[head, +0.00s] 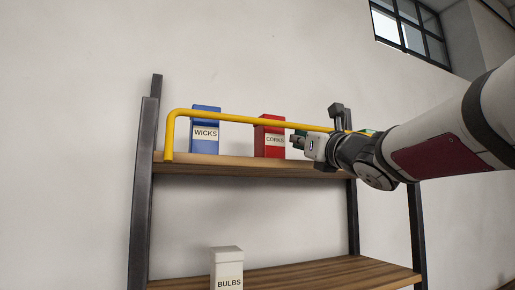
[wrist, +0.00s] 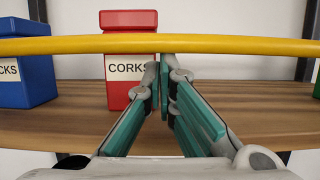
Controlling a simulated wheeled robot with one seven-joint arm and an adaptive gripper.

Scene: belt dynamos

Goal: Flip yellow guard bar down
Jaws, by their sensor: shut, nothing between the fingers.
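The yellow guard bar (head: 235,117) runs across the front of the upper shelf, raised above the board, with its left end bent down to the shelf's front edge. It crosses the wrist view (wrist: 230,44) in front of the boxes. My gripper (head: 296,141) is at the bar's right part, just below its line. In the wrist view my gripper (wrist: 163,66) has its teal fingers together and empty, with the tips at the bar's lower edge. I cannot tell whether they touch the bar. The bar's right end is hidden behind my arm in the head view.
A blue WICKS box (head: 206,118) and a red CORKS box (head: 268,143) stand on the upper shelf (head: 215,165) behind the bar. A white BULBS box (head: 227,262) stands at the lower shelf (head: 330,273). Dark posts (head: 145,190) frame the shelves.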

